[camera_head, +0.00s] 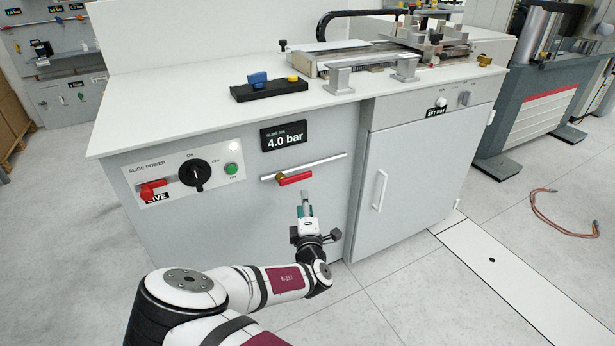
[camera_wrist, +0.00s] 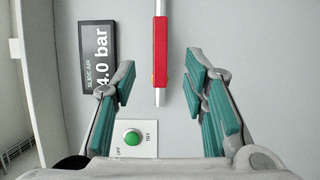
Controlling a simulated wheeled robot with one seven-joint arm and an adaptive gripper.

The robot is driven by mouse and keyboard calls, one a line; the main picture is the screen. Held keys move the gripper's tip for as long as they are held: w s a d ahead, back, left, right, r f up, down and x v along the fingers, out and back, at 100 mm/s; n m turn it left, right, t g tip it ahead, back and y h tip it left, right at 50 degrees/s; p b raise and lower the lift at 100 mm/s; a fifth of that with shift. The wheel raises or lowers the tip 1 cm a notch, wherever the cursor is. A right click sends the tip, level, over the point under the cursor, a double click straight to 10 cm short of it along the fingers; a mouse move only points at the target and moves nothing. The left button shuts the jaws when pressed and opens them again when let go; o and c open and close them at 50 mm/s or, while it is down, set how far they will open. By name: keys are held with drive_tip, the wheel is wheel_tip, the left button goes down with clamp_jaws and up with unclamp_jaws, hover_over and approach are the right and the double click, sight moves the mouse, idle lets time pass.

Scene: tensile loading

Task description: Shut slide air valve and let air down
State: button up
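The slide air valve has a red lever (camera_head: 295,179) on a thin silver pipe (camera_head: 328,163) on the cabinet's front panel. The lever lies roughly along the pipe. A black display (camera_head: 284,136) above it reads "4.0 bar". My gripper (camera_head: 305,202) is just below and right of the lever in the head view, apart from it as far as I can tell. In the wrist view my gripper (camera_wrist: 160,88) is open and empty. The red lever (camera_wrist: 160,52) shows between its teal finger pads, toward the top. The display (camera_wrist: 97,55) is at the left.
A slide power panel (camera_head: 185,172) left of the valve has a black knob, a green button and a red lever by a "LIVE" label. The cabinet door handle (camera_head: 380,190) is at the right. A worktop with a fixture is above. A hose (camera_head: 563,213) lies on the floor.

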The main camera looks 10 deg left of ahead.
sight(302, 178)
drive_tip(key=b+x, duration=0.2)
drive_tip(key=x, duration=1.1)
drive_tip(key=shift+w, duration=0.35)
drive_tip(key=shift+c, duration=0.6)
clamp_jaws()
